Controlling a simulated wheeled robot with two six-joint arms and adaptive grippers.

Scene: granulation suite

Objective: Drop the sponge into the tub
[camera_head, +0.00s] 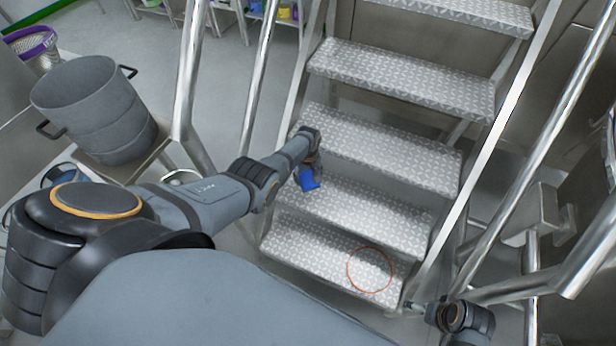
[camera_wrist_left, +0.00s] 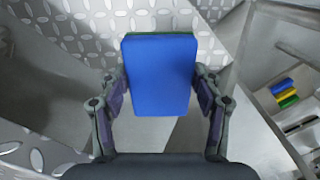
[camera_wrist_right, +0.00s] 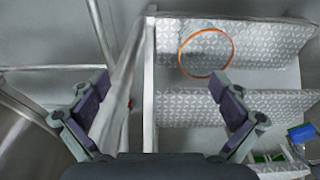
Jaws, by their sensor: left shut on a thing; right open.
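The sponge is blue with a green edge. It shows in the head view (camera_head: 309,180) and large in the left wrist view (camera_wrist_left: 160,78). My left gripper (camera_head: 312,163) is shut on it and holds it by its sides over the metal stairs. A large grey tub (camera_head: 95,110) with black side handles stands at the left of the head view, well away from the sponge. Its inside bottom is hidden. My right gripper (camera_head: 418,307) is low at the right of the stairs; the right wrist view (camera_wrist_right: 160,88) shows it open and empty.
Metal stairs (camera_head: 385,150) with patterned treads and steel rails fill the middle. An orange ring (camera_head: 371,269) shows over the lowest tread. A purple-rimmed container (camera_head: 32,43) is at the upper left. Blue, yellow and green blocks (camera_wrist_left: 285,92) show at right in the left wrist view.

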